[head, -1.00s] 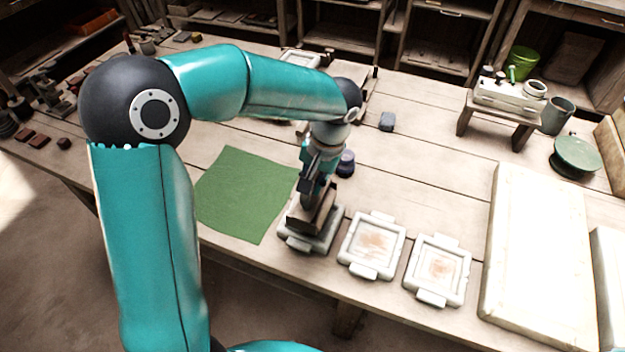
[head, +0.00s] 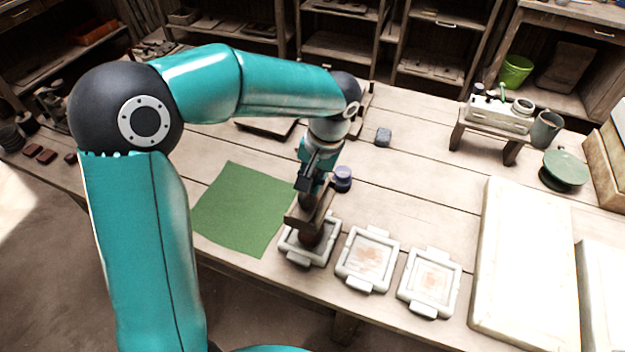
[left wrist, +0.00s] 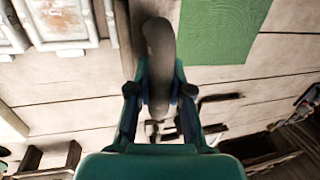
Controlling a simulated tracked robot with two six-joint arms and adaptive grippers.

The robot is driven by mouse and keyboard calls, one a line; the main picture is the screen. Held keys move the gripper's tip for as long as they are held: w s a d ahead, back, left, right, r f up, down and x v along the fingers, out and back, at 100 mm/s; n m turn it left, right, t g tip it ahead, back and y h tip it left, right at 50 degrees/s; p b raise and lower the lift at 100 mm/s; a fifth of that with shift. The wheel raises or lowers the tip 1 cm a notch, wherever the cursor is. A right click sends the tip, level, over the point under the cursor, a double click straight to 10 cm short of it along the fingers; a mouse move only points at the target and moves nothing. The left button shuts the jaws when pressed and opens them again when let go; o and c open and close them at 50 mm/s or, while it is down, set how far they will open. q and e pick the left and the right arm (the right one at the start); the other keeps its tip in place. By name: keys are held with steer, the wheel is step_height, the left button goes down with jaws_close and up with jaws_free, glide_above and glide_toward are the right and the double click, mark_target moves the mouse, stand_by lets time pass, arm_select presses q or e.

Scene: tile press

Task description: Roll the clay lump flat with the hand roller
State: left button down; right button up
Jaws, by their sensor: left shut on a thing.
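My left gripper (head: 305,188) reaches down over the leftmost of three pale moulds (head: 297,255) at the table's front edge. It is shut on a dark, long, rounded thing, which the left wrist view shows between the fingers (left wrist: 159,60). In the head view a brown bar (head: 300,216) sits just under the fingers. A dark brown rounded shape (head: 311,237) shows below it, over the mould. I cannot tell for certain which part is the hand roller or the clay lump. My right gripper is out of view.
A green cloth (head: 237,208) lies left of the moulds. Two further moulds (head: 385,247) (head: 455,283) with reddish stains stand to the right, beside a big pale slab (head: 525,265). The table centre is mostly clear.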

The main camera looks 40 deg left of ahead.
mark_target(311, 196)
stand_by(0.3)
arm_select(q)
steer(key=f+b, duration=0.4)
steer(key=shift+s+f, duration=0.2)
steer(key=shift+f, duration=0.15)
steer(key=shift+f, duration=0.25)
stand_by(0.4)
